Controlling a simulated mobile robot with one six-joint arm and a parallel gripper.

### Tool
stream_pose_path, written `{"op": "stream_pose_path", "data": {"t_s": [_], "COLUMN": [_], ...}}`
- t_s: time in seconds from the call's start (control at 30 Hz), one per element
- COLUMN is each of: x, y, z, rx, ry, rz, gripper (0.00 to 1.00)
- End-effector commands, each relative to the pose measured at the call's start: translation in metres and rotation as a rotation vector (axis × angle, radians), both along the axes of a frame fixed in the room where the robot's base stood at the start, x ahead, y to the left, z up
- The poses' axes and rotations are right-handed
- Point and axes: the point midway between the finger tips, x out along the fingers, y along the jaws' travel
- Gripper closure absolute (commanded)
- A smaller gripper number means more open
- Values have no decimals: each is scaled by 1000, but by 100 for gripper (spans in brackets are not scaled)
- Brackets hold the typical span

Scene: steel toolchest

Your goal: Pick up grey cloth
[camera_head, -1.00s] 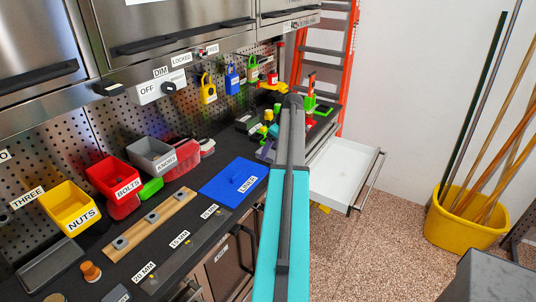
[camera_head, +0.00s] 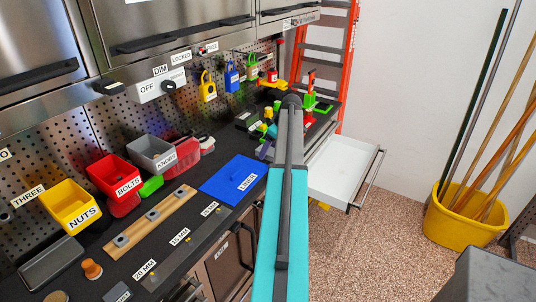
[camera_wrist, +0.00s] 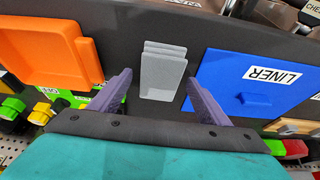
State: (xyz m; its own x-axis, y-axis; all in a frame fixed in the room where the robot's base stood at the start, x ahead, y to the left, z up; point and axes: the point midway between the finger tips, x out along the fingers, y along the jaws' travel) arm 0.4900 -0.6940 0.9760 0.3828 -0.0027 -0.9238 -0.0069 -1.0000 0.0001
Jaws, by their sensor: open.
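The grey cloth (camera_wrist: 163,72) shows in the wrist view as a small, folded, light grey block on the dark worktop. My gripper (camera_wrist: 159,78) is open, with its two purple fingers spread to either side of the cloth's near end. The fingers look apart from it, and nothing is held between them. In the head view my arm covers the spot, and the cloth does not show; only a bit of purple finger (camera_head: 264,150) shows beside the arm.
The blue liner panel (camera_wrist: 252,82) lies right of the cloth in the wrist view, and an orange tray (camera_wrist: 45,50) lies left. The bare worktop (camera_wrist: 130,30) lies around the cloth. A white drawer (camera_head: 343,170) stands open beside my arm.

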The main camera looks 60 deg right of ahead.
Motion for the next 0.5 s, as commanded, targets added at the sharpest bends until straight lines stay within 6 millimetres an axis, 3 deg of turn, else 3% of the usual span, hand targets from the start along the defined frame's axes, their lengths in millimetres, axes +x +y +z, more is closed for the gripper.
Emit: {"op": "stream_pose_path", "data": {"t_s": [0.5], "x": [0], "y": [0], "z": [-5], "rx": [0], "ry": [0], "rz": [0], "gripper": [30]}}
